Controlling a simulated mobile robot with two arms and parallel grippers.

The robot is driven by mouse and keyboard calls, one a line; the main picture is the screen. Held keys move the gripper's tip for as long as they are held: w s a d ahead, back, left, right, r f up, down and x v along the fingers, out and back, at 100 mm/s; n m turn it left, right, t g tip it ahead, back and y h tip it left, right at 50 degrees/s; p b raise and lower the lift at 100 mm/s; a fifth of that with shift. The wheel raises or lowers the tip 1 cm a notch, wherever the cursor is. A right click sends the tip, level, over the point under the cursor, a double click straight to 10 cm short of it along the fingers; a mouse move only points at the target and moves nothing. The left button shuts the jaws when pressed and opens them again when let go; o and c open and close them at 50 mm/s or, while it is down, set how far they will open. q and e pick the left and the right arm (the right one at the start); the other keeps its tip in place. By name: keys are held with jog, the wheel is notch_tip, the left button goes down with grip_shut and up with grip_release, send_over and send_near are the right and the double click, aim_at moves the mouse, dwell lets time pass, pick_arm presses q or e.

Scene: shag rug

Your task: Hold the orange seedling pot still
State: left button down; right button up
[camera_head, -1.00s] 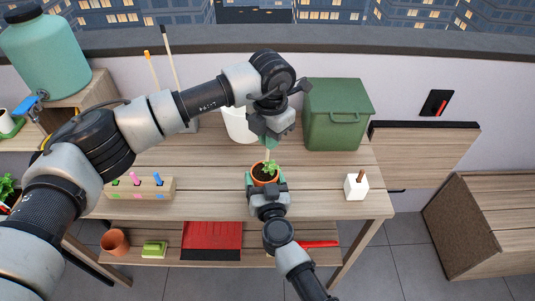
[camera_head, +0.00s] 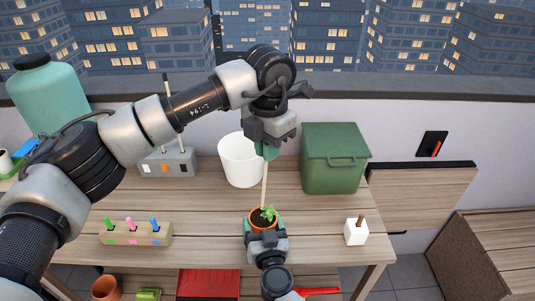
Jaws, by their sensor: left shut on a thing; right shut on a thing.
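The orange seedling pot (camera_head: 262,227), with a small green plant (camera_head: 269,213) in it, is near the front edge of the wooden table. My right gripper (camera_head: 263,232) reaches in from below and is shut on the pot, hiding part of its front. My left gripper (camera_head: 268,150) is above and behind the pot, shut on the upper end of a thin light stick (camera_head: 264,185). The stick hangs nearly upright, with its lower end at the pot; whether it is in the soil is hard to tell.
A white bin (camera_head: 240,162) and a green lidded box (camera_head: 335,160) stand behind. A wooden block with coloured pegs (camera_head: 136,233) is to the left, and a white block with a brown peg (camera_head: 356,231) to the right.

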jog(key=o, duration=1)
